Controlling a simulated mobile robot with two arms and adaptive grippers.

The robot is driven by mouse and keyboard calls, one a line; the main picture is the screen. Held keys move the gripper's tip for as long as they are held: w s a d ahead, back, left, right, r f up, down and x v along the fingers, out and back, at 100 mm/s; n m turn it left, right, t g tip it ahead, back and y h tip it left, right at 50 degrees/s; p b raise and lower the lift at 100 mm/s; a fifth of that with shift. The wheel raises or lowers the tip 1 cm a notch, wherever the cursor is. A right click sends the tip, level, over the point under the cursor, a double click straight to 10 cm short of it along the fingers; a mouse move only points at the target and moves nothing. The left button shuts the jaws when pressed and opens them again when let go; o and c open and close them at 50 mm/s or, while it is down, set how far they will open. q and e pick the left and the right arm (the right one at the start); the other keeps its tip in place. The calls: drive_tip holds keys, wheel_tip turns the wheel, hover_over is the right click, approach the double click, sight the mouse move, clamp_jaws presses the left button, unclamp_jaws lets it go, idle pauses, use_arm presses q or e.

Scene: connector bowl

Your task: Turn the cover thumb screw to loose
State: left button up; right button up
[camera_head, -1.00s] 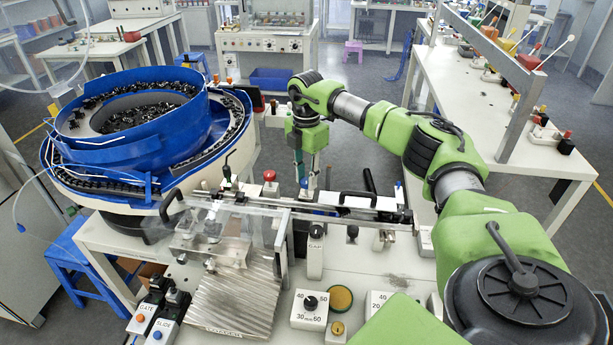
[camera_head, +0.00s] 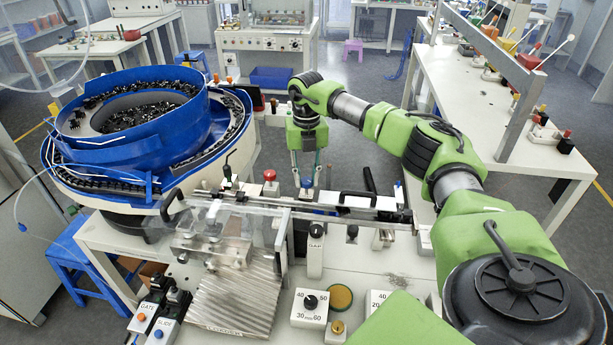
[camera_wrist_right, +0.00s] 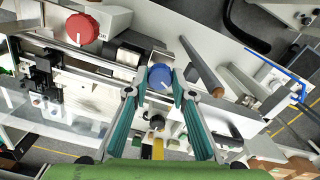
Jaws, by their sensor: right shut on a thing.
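The cover thumb screw appears to be the blue round knob with a white mark (camera_wrist_right: 160,77), seen in the right wrist view. In the head view its small blue top (camera_head: 306,182) shows between the fingers. My right gripper (camera_head: 307,186) points down at it behind the long rail. In the right wrist view the gripper (camera_wrist_right: 157,84) has one teal finger on each side of the knob and is shut on it. The exact finger contact is partly hidden. A clear cover (camera_head: 222,212) stands at the left of the rail. My left gripper is not in view.
A red knob (camera_head: 270,175) stands left of my right gripper. A black handle (camera_head: 358,198) and a dark rod (camera_head: 370,180) are close on its right. A blue bowl feeder (camera_head: 150,150) fills the left. A dial box (camera_head: 310,308) sits on the front panel.

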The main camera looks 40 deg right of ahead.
sight(307, 180)
drive_tip(key=n, duration=1.3)
drive_tip(key=shift+n+b, duration=0.3)
drive_tip(key=n, duration=0.5)
drive_tip(key=shift+r+n, duration=0.1)
drive_tip(key=shift+n, duration=2.3)
drive_tip(key=o, duration=1.1)
wheel_tip(307, 180, up, 12)
